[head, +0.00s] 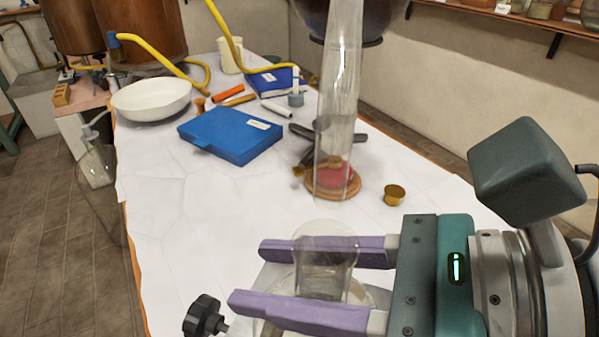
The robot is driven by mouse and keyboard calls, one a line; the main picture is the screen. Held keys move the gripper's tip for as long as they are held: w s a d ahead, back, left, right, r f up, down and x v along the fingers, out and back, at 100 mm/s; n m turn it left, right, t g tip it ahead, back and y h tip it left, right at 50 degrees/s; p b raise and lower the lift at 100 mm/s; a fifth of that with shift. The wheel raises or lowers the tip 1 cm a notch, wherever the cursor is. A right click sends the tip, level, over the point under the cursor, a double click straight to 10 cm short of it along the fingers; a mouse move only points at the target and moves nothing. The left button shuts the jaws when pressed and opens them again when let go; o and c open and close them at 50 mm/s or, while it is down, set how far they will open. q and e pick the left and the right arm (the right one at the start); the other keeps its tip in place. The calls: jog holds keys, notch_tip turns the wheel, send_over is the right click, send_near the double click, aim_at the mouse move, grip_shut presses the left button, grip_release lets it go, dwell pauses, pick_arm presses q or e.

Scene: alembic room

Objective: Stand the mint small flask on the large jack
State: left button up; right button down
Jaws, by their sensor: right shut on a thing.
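My right gripper (250,272) comes in from the right with its purple fingers shut on a clear glass flask (325,258). The flask looks upright, with its open rim above the fingers; its tint is faint, and I take it for the mint small flask. A wider pale glass part shows below the fingers, partly hidden by them. Beneath is a grey plate with a black knob (205,315) at its left, which looks like the large jack. The fingers hide most of it. I cannot tell whether the flask touches the plate. My left gripper is not in view.
A tall glass cylinder (340,90) stands beyond the gripper, with a small brass cup (395,194) to its right. A blue case (230,134) and a white bowl (151,99) are farther back. The white tabletop (200,215) is clear at left centre.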

jog(key=shift+c, duration=2.2)
grip_release()
jog(key=shift+f, duration=0.1)
